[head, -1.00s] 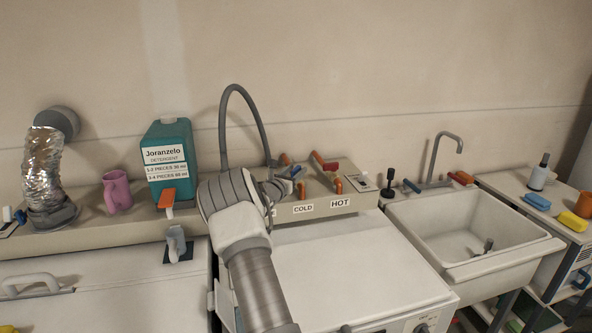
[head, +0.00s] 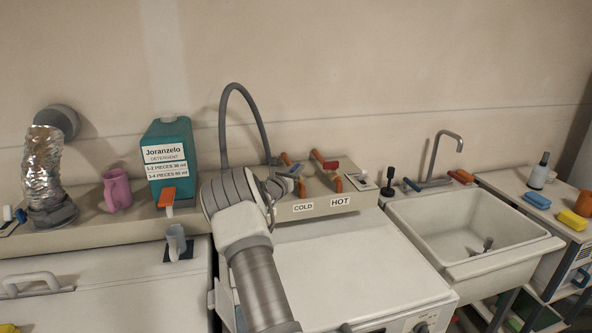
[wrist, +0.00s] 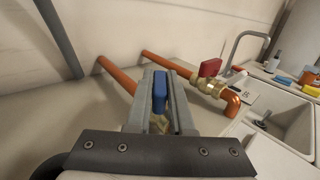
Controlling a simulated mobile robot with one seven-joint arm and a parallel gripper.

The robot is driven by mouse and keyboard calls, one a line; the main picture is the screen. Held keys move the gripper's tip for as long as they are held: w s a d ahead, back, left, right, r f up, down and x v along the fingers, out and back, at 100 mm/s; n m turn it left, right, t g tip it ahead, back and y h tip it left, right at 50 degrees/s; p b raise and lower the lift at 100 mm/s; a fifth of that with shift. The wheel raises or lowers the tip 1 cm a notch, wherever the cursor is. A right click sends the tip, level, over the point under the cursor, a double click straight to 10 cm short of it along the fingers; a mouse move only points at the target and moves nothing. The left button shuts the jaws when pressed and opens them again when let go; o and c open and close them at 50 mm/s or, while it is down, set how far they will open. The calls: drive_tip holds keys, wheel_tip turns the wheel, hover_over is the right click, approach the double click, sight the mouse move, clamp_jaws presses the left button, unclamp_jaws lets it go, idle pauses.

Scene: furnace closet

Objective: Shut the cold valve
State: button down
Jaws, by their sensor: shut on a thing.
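The cold valve's blue handle (wrist: 160,92) stands between the two fingers of my gripper (wrist: 159,74) in the wrist view. The fingers are shut on it. The cold valve's brass body is mostly hidden under the fingers. An orange pipe (wrist: 118,76) runs from the wall to it. In the head view my gripper (head: 290,182) is at this valve, behind the COLD label (head: 303,207), and mostly covers the handle. The hot valve's red handle (wrist: 209,67) is just to the right, apart from my gripper; it also shows in the head view (head: 330,165).
A grey hose (head: 224,125) arches up left of the valves. A teal detergent jug (head: 168,135) and pink pitcher (head: 117,190) stand further left. The white washer top (head: 350,260) is clear. A sink (head: 470,235) is at the right.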

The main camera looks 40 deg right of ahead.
drive_tip(key=shift+w+m+g, duration=0.1)
drive_tip(key=shift+m+g, duration=0.3)
drive_tip(key=shift+g, duration=0.2)
drive_tip(key=shift+w+f+m+g+h, duration=0.1)
drive_tip(key=shift+m+g+h, duration=0.5)
drive_tip(key=shift+m+g, duration=0.8)
drive_tip(key=shift+g, duration=0.7)
drive_tip(key=shift+w+m+g+b, duration=0.1)
drive_tip(key=shift+m+g+b, duration=1)
drive_tip(key=shift+g+b, duration=0.6)
drive_tip(key=c, duration=0.8)
unclamp_jaws()
drive_tip(key=shift+a, duration=0.15)
drive_tip(key=a, duration=0.4)
drive_tip(key=w+a, duration=0.1)
drive_tip(key=a, duration=0.2)
drive_tip(key=a+b, duration=0.1)
drive_tip(key=a, duration=0.3)
drive_tip(key=shift+w+a, duration=0.3)
drive_tip(key=shift+a, duration=0.05)
